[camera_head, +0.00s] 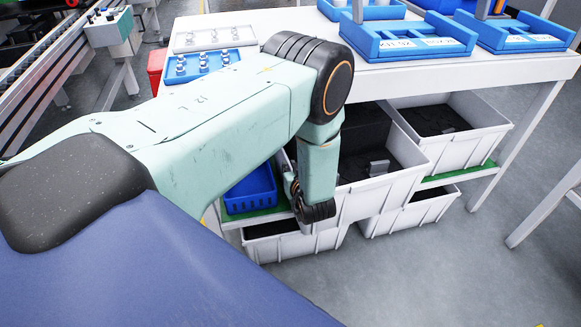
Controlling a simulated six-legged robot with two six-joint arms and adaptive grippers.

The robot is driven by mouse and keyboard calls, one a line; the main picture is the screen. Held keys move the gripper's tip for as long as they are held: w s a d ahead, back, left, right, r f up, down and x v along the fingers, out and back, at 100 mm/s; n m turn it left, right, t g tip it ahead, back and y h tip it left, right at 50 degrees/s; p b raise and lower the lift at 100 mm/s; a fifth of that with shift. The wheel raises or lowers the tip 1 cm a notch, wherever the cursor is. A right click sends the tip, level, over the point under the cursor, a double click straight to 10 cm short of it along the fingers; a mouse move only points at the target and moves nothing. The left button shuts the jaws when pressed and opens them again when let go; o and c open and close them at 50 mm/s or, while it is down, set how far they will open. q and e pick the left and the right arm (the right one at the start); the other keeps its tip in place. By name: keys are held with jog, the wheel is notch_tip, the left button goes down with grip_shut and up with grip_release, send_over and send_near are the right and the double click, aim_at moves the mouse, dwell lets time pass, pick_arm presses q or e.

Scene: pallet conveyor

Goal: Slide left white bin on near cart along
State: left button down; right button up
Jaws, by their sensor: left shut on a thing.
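The left white bin (382,198) sits on the upper shelf of the near cart (460,68). It has dark contents and a small grey piece inside. My left arm reaches over from the left and hangs down in front of the bin's left part. My left gripper (295,188) is at the bin's left front corner, shut on the bin's wall. The arm and wrist hide part of the bin and the exact contact. My right gripper is not in view.
Another white bin (467,140) stands to the right on the same shelf. A blue tray (250,192) lies to the left. White bins (293,246) sit lower down. Blue trays (408,46) stand on the cart top. The floor at front right is clear.

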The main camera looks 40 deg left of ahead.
pick_arm(q)
jog(key=shift+d, duration=0.35)
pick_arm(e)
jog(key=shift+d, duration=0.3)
pick_arm(q)
jog(key=c, duration=1.4)
grip_release()
jog(key=shift+a, duration=0.15)
jog(key=shift+o, duration=0.2)
jog(key=v, duration=1.2)
jog(key=shift+s, duration=0.1)
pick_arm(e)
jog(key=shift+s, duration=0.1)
